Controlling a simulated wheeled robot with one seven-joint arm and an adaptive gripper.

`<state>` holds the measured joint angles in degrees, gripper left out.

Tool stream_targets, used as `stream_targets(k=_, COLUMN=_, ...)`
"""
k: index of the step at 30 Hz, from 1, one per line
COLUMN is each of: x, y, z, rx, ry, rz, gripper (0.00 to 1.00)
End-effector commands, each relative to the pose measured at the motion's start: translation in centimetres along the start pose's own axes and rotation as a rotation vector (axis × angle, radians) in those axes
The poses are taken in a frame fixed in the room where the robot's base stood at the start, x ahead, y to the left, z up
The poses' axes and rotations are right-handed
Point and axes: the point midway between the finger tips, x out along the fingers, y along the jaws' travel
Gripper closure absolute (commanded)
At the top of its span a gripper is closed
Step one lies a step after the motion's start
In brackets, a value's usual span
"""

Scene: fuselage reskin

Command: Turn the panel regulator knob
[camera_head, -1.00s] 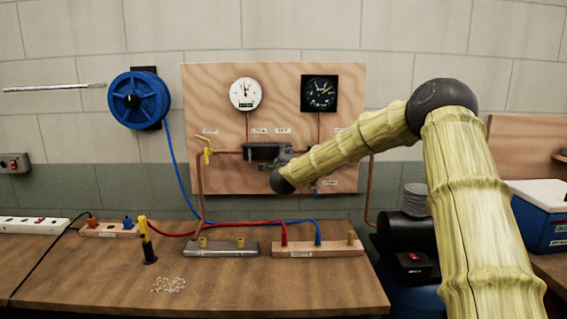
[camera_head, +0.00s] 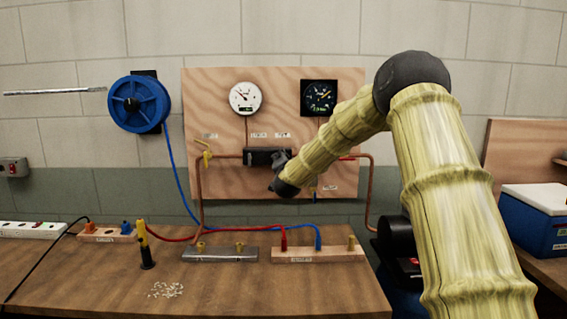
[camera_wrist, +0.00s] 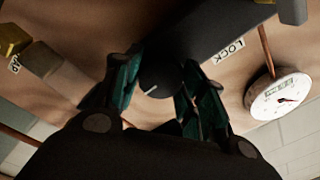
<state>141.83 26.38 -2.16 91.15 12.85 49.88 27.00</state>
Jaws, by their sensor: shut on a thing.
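The regulator knob (camera_wrist: 160,78) is dark and round, with a short white mark on its face, seen in the wrist view. It sits on a dark regulator body (camera_head: 258,157), mounted on the wooden panel (camera_head: 230,180). My gripper (camera_wrist: 161,88) has its teal fingers on both sides of the knob and is shut on it. In the head view my gripper (camera_head: 280,160) is at the right part of the regulator body. My wrist hides the knob there.
A white gauge (camera_head: 245,98) and a black gauge (camera_head: 319,97) hang above. Copper pipe (camera_head: 371,195) and a yellow-handled valve (camera_head: 205,149) flank the regulator. Below, the bench (camera_head: 230,290) carries terminal blocks, cables and a yellow-black tool (camera_head: 145,245).

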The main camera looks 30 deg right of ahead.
Motion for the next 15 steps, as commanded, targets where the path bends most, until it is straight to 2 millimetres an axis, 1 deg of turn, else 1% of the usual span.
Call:
stream_targets(k=1, x=-0.11, y=0.24, z=0.27, rx=-0.041, ry=-0.006, rz=0.003, gripper=0.83)
stream_targets(k=6, x=-0.11, y=0.31, z=0.24, rx=-0.162, ry=-0.012, rz=0.003, gripper=0.83)
stream_targets(k=15, x=-0.12, y=0.43, z=0.26, rx=-0.295, ry=-0.020, rz=0.004, gripper=0.83)
